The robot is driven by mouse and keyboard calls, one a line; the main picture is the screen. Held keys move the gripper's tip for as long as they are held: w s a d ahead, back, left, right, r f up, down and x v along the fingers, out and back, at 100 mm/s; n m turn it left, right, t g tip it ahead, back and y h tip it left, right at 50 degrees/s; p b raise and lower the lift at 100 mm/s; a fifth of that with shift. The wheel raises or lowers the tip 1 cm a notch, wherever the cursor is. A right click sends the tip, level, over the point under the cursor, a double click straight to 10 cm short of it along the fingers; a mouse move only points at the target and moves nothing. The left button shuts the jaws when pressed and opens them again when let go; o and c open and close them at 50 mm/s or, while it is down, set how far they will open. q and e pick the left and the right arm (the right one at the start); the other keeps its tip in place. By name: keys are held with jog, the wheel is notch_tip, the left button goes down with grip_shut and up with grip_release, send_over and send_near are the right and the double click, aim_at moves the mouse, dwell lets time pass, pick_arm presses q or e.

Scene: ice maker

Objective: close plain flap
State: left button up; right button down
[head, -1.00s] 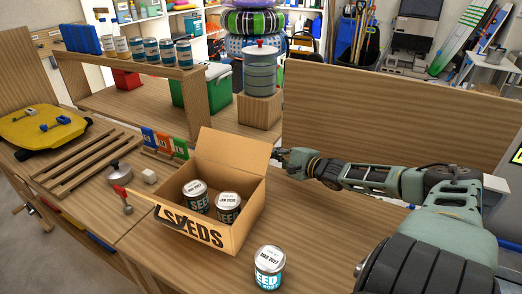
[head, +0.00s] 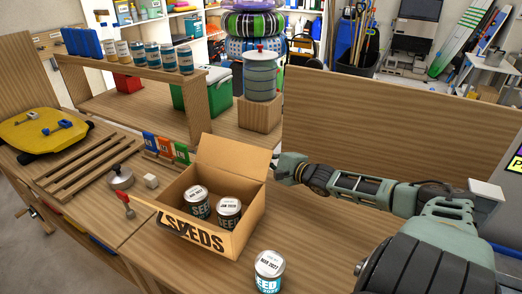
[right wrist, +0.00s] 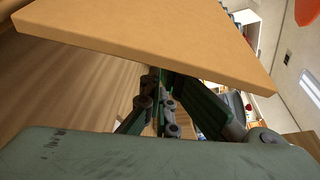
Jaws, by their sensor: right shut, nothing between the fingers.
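An open cardboard box (head: 244,226) marked SEEDS stands on the workbench. Its plain flap (head: 232,158) stands up at the back, leaning outward, with no print on the side I see. Two seed cans (head: 196,202) are inside. My right gripper (head: 279,168) is shut and empty beside the flap's right edge, partly behind it. In the right wrist view the cardboard flap (right wrist: 140,40) spans the top, close above the shut fingers (right wrist: 165,108). I cannot tell if they touch it. My left gripper is not in view.
Another seed can (head: 269,273) stands in front of the box. A wooden panel (head: 390,125) rises behind my right arm.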

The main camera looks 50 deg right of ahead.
jog(key=shift+r, duration=0.1)
dwell(0.3)
jog(key=shift+r+n+p, duration=0.3)
jog(key=shift+p, duration=0.2)
